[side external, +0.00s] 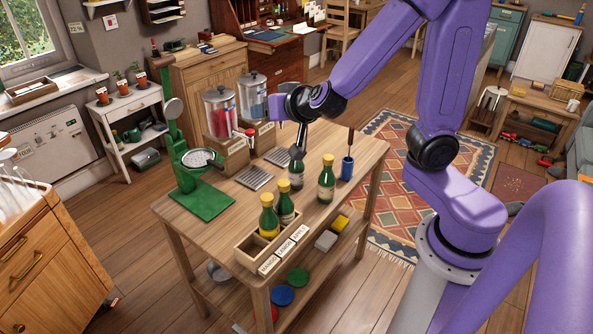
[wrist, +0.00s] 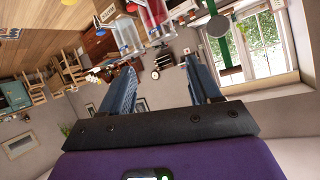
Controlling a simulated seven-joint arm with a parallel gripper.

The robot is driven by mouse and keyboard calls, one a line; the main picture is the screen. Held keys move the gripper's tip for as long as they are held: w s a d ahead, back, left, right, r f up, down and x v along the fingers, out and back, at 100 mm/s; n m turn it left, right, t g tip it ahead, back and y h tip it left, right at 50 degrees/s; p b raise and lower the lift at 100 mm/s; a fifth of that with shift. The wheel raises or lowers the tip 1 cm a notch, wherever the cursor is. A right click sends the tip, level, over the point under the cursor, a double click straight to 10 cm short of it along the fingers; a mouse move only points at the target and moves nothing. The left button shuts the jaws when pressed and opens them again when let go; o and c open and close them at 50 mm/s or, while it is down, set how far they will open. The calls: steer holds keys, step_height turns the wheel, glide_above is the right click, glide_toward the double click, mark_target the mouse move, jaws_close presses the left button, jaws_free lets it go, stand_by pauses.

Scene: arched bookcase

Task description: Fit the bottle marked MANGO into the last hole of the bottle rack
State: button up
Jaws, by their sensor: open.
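The wooden bottle rack (side external: 249,254) stands at the table's near corner, with label plates on its front. Two dark green bottles with yellow caps, one in front (side external: 269,222) and one behind (side external: 286,204), stand upright in it. A third yellow-capped bottle (side external: 326,183) stands upright on the table to the right. Bottle labels are too small to read, so I cannot tell which is marked MANGO. In the wrist view my gripper (wrist: 158,80) is open, with nothing seen between its fingers.
Two drink dispensers (side external: 220,112) with drip trays (side external: 255,178) stand at the back. A green stand (side external: 202,200) is at the left. A blue cup (side external: 347,169) holding a dark stick is at the right edge. Sponges and coloured discs lie on the lower shelf.

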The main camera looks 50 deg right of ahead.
steer(key=s+d+f+m+g+h, duration=0.1)
steer(key=s+d+m+g+h, duration=0.15)
steer(key=d+h, duration=0.45)
steer(key=y, duration=0.1)
glide_toward(297, 166)
step_height(297, 166, up, 7)
steer(key=s+a, duration=0.2)
steer(key=shift+m, duration=0.25)
steer(key=shift+x, duration=8.65)
jaws_close()
